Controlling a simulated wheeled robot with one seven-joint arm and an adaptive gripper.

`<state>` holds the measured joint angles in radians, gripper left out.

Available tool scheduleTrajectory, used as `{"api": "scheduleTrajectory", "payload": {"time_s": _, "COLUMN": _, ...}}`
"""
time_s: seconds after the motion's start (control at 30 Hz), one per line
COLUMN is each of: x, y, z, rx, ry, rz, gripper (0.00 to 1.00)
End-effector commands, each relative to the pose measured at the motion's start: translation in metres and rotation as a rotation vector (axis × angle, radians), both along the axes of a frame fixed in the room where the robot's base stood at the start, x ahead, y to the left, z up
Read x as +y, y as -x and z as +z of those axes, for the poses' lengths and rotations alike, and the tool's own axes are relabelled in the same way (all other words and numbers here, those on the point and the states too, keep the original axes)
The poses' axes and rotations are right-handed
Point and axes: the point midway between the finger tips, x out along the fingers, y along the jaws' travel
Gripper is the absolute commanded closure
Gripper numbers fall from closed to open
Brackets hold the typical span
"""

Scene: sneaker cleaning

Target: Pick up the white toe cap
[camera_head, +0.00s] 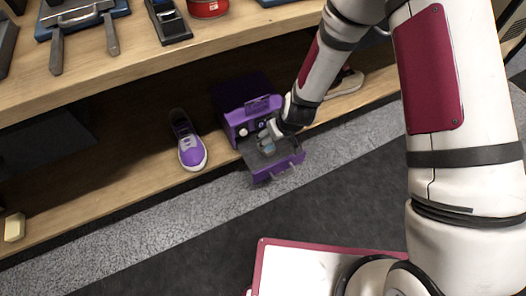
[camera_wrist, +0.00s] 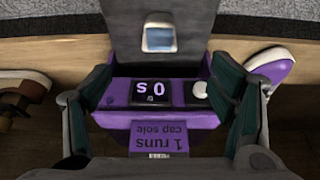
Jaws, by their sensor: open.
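The machine's front (camera_wrist: 120,92) shows a small display and a white knob. My gripper (camera_wrist: 162,88) is open and empty in front of the machine, above the drawer; it also shows in the head view (camera_head: 270,132).
A shoe with a white sole (camera_head: 347,82) is behind my arm to the right. A cream block (camera_head: 14,227) lies at the far left of the lower shelf (camera_head: 90,200). The upper shelf (camera_head: 130,65) overhangs, bearing tools and a red tin (camera_head: 208,7).

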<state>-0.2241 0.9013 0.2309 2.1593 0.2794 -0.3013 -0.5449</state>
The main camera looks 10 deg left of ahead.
Motion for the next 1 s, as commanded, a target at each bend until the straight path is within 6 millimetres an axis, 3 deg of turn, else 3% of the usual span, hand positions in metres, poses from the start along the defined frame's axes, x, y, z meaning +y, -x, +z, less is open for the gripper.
{"api": "scheduleTrajectory", "payload": {"time_s": 0.33, "x": 0.013, "y": -0.019, "z": -0.059, "rx": 0.003, "ry": 0.0, "rz": -0.001, "gripper": 0.23}}
{"api": "scheduleTrajectory", "payload": {"time_s": 0.73, "x": 0.019, "y": -0.028, "z": -0.083, "rx": 0.001, "ry": 0.0, "rz": -0.002, "gripper": 0.23}}
{"api": "scheduleTrajectory", "payload": {"time_s": 1.0, "x": 0.026, "y": -0.039, "z": -0.118, "rx": 0.001, "ry": -0.001, "rz": -0.001, "gripper": 0.23}}
